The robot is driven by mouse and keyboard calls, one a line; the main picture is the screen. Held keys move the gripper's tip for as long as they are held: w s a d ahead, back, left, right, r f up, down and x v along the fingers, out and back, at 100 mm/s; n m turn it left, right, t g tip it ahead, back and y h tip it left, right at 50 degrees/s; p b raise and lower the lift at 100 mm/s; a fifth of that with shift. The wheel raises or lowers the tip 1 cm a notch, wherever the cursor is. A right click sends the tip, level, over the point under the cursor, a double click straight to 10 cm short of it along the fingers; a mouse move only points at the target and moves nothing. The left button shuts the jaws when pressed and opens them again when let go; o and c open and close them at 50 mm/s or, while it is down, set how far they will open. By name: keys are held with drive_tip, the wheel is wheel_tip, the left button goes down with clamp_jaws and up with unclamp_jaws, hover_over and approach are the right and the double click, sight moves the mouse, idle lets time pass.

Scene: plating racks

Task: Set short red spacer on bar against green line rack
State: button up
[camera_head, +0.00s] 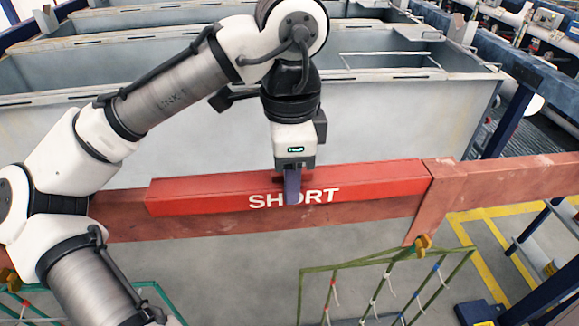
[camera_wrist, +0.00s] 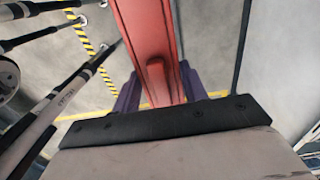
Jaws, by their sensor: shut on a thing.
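The short red spacer (camera_head: 375,182) is a bright red beam lettered "SHORT", lying lengthwise along the duller red bar (camera_head: 225,227). Its right end is at or very near a broad red block (camera_head: 437,178) on the bar. I cannot tell whether its underside touches the bar. My gripper (camera_head: 292,190) points down and is shut on the spacer near its middle. In the wrist view the purple fingers (camera_wrist: 158,92) flank the red spacer (camera_wrist: 143,35). An olive-green rack (camera_head: 388,261) hangs below the bar at right. A teal-green rack (camera_head: 150,286) shows at lower left, partly behind my arm.
Large grey tanks (camera_head: 410,120) stand behind the bar. A yellow hook (camera_head: 422,243) is at the top of the olive-green rack. Yellow floor lines (camera_head: 483,262) and a blue frame (camera_head: 545,305) are at right. The bar right of the block is bare.

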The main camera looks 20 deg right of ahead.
drive_tip(key=o, duration=1.1)
drive_tip(key=shift+o, duration=0.2)
drive_tip(key=shift+r, duration=0.1)
wheel_tip(320, 180, up, 14)
drive_tip(key=shift+f, duration=0.2)
